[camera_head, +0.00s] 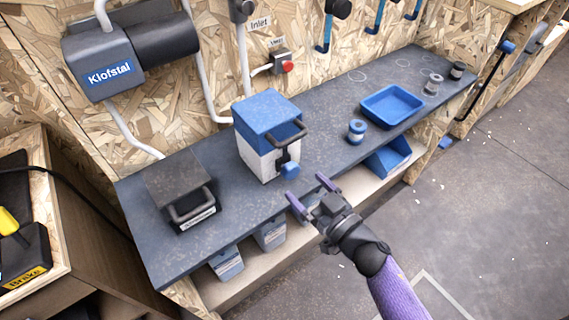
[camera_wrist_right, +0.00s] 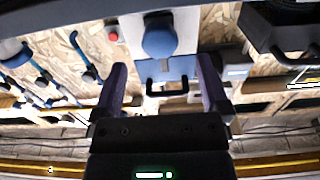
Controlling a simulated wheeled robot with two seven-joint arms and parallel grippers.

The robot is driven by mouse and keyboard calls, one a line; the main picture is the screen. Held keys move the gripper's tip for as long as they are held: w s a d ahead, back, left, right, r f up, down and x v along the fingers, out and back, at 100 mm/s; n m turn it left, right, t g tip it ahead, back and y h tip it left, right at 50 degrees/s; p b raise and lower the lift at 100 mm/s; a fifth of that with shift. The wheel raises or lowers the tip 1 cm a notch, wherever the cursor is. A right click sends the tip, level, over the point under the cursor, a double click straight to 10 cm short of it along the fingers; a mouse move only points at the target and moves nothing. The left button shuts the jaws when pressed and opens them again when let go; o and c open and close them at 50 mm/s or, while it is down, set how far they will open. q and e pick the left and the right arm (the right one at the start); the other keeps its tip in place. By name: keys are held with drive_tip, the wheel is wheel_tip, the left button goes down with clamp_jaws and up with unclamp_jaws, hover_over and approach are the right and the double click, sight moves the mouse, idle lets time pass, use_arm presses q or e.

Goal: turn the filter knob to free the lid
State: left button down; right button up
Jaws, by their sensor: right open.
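The filter box (camera_head: 268,135) stands on the dark bench, with a white body and a blue lid (camera_head: 268,110) that sits on top. A black handle (camera_head: 291,136) is on its front. The round blue filter knob (camera_head: 289,170) sits low on the front. In the right wrist view the knob (camera_wrist_right: 159,38) appears upside down, near the top, with the black handle (camera_wrist_right: 167,88) below it. My right gripper (camera_head: 308,190) is open and empty, in front of the knob and apart from it. Its fingers (camera_wrist_right: 162,78) show wide apart in the right wrist view. My left gripper is not in view.
A dark box with a handle (camera_head: 181,190) stands left on the bench (camera_head: 325,157). A red button (camera_head: 287,67) is on the wall. Bins hang under the front edge.

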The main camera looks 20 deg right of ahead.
sight(293, 175)
drive_tip(key=b+x, duration=0.1)
drive_tip(key=x, duration=0.5)
drive_tip(key=shift+w, duration=0.1)
drive_tip(key=c, duration=1.3)
